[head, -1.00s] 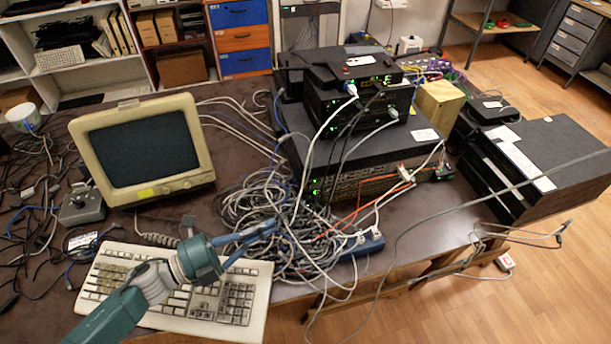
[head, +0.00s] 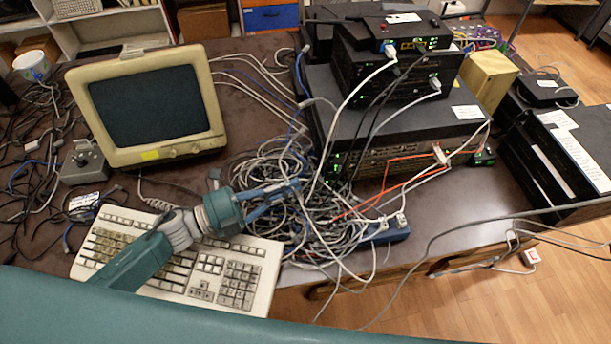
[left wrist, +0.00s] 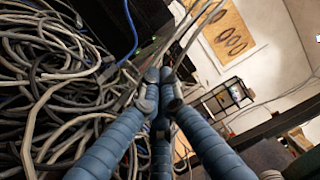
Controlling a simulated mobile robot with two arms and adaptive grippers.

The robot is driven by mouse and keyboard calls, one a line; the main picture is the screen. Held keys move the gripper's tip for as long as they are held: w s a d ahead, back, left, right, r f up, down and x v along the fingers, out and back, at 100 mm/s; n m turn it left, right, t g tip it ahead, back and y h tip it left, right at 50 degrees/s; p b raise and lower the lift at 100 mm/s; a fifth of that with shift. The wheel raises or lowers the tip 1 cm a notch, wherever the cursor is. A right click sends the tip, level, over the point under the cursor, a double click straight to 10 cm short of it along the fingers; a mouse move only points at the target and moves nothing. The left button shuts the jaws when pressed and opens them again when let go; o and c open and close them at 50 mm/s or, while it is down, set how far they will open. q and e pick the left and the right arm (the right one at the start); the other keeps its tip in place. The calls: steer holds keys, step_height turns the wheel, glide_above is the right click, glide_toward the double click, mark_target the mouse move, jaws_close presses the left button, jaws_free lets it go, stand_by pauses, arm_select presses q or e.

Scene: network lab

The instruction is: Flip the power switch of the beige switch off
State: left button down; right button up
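A beige box (head: 489,80) stands on the right of the stack of dark network devices in the head view; it may be the beige switch, but no power switch can be made out on it. My left gripper (head: 294,186) is over the tangled cables (head: 265,170), in front of the stack and well apart from the beige box. In the left wrist view its blue fingers (left wrist: 158,82) converge with their tips together, and nothing clear is held between them. My right gripper is not in view.
A beige monitor (head: 150,105) and keyboard (head: 230,275) stand on the left. The dark device stack (head: 400,110) has cables hanging down its front. A blue power strip (head: 390,232) lies at the table's front edge. Loose cables cross the right side.

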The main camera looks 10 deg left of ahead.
mark_target(331, 162)
arm_select(q)
steer(key=p+x, duration=0.2)
steer(key=x, duration=0.7)
steer(key=shift+w+a+r, duration=0.1)
steer(key=shift+w+r, duration=0.1)
steer(key=shift+w, duration=0.3)
